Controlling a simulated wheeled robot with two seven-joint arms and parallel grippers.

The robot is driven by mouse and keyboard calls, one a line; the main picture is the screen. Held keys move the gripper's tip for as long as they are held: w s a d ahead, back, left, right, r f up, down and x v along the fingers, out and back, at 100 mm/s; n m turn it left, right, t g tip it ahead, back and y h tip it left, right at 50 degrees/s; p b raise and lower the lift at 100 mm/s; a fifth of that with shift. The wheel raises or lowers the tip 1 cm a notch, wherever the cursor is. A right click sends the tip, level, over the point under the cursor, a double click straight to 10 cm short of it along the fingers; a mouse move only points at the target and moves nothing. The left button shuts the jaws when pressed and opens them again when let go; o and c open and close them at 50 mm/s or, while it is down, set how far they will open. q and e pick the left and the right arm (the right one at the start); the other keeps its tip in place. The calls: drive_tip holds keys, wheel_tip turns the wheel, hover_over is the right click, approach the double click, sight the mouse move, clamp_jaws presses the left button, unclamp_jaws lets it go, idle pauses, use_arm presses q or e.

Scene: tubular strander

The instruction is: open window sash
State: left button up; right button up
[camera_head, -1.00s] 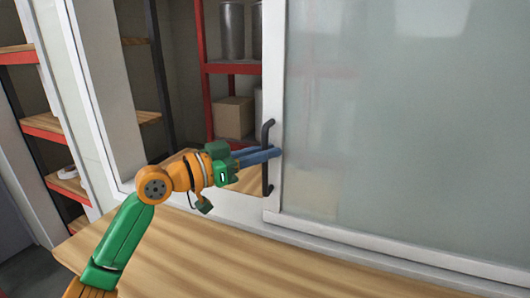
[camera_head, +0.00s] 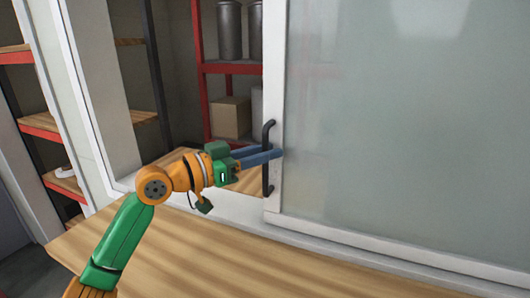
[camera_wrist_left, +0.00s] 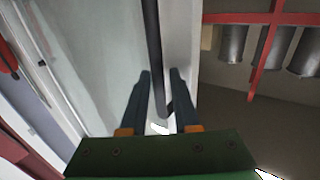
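The window sash (camera_head: 390,130) is a large frosted pane in a white frame. Its dark vertical bar handle (camera_head: 268,183) is on the frame's left side. My left gripper (camera_head: 281,153) reaches the handle from the left, its two blue fingers level with the middle of the bar. In the left wrist view the fingers (camera_wrist_left: 159,82) stand apart, with the handle (camera_wrist_left: 152,35) running between them. A narrow gap shows beside the bar, so a firm grip is not visible. The opening left of the sash is uncovered. My right gripper is not in view.
A wooden counter (camera_head: 230,255) runs below the window. Behind the opening stands a red-framed shelf (camera_head: 235,68) with metal cylinders and a cardboard box (camera_head: 231,117). More wooden shelves (camera_head: 40,122) are at the left, beyond the white window frame (camera_head: 88,100).

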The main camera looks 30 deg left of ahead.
use_arm(q)
drive_tip(key=shift+f, duration=0.1)
drive_tip(key=b+v, duration=0.5)
drive_tip(key=v, duration=0.2)
